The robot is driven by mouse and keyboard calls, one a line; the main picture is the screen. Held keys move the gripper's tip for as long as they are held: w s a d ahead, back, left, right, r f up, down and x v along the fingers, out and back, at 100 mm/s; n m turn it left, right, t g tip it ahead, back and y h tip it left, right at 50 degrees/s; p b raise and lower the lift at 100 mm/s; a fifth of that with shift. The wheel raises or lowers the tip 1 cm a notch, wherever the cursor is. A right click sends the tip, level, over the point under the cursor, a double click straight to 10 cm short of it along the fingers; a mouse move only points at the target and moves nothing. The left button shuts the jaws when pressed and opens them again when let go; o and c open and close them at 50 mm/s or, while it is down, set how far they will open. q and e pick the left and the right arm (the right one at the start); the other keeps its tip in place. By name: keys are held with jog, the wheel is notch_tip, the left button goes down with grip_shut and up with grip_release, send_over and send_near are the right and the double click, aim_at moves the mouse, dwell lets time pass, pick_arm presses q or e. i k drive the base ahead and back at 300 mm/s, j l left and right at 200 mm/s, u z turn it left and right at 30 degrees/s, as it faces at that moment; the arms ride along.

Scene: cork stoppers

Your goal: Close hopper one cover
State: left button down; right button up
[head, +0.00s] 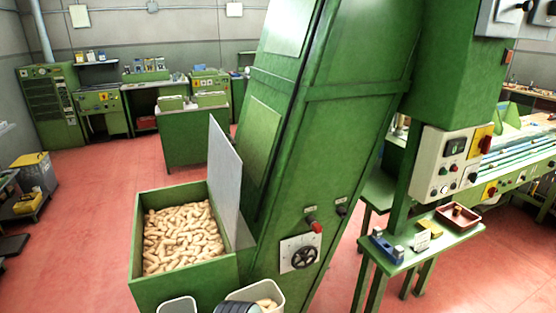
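A green open-topped hopper (185,268) stands at the lower left of the head view, filled with pale cork stoppers (183,238). A thin grey-white panel (224,176), which looks like its cover, stands nearly upright along the hopper's right side. The hopper's top is uncovered. No label telling the hopper's number can be read. Neither of my grippers shows in this view.
A tall green machine housing (310,140) leans up right of the hopper, with a black handwheel (304,257) and a red knob (313,225). White bins (270,290) stand in front. A small green table (425,245) stands right.

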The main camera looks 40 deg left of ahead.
aim_at(225, 165)
jog(key=i+u, duration=0.2)
jog(key=u, duration=0.3)
jog(key=i+l+u, duration=0.2)
jog(key=u, duration=0.3)
jog(key=i+l+u, duration=0.15)
jog(key=u, duration=0.35)
jog(key=i+l+u, duration=0.15)
jog(key=u, duration=0.15)
jog(key=i+l+u, duration=0.15)
jog(key=l+u, duration=0.2)
jog(key=i+l+u, duration=0.1)
jog(key=l+u, duration=0.2)
jog(key=k+l, duration=0.1)
jog(key=k, duration=0.6)
jog(key=u, duration=0.5)
jog(key=l, duration=0.1)
